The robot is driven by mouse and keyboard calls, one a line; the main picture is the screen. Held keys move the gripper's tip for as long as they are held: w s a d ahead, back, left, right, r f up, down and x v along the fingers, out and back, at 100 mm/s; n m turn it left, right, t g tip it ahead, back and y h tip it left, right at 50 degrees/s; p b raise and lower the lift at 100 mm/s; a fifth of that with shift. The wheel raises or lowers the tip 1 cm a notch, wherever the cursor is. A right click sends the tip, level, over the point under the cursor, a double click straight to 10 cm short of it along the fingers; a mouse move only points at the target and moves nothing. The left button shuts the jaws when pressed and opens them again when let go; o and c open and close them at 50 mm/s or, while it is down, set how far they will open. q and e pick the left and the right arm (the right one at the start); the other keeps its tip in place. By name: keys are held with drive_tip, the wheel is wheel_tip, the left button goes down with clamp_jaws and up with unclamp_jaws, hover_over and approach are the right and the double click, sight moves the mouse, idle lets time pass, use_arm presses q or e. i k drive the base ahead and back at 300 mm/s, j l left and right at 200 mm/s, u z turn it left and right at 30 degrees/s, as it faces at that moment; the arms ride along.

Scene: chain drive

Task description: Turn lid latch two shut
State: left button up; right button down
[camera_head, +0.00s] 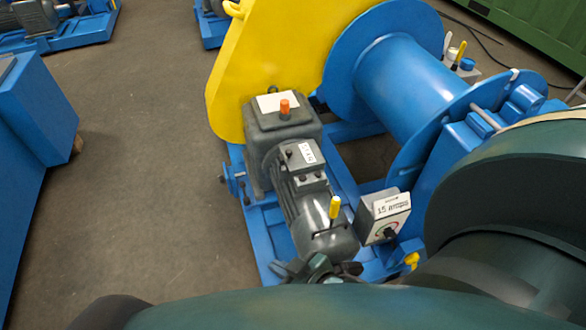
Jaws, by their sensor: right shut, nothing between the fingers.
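A small lidded box (303,160) sits on top of the grey motor (305,205), with small dark fittings on it. No latch is marked "two", so I cannot tell which fitting is lid latch two or how it is turned. My right gripper (318,265) shows as a small dark shape by the motor's near end. It is shut and empty, and partly hidden behind my own dark green arm. I cannot tell whether it touches the motor. My left gripper is not in view.
A grey control box (384,217) with a black knob stands right of the motor. Behind are a gearbox (280,128) with an orange cap, a yellow guard (260,55) and a blue drum (405,85). The floor (140,180) on the left is clear up to a blue cabinet (45,110).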

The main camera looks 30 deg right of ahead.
sight(282, 162)
drive_tip(key=z, duration=2.25)
drive_tip(key=k+j+z, duration=0.3)
drive_tip(key=k+j, duration=0.2)
drive_tip(key=k, duration=0.2)
drive_tip(key=i+j, duration=0.1)
drive_tip(key=i, duration=0.2)
drive_tip(key=i+j, duration=0.1)
drive_tip(key=i, duration=0.2)
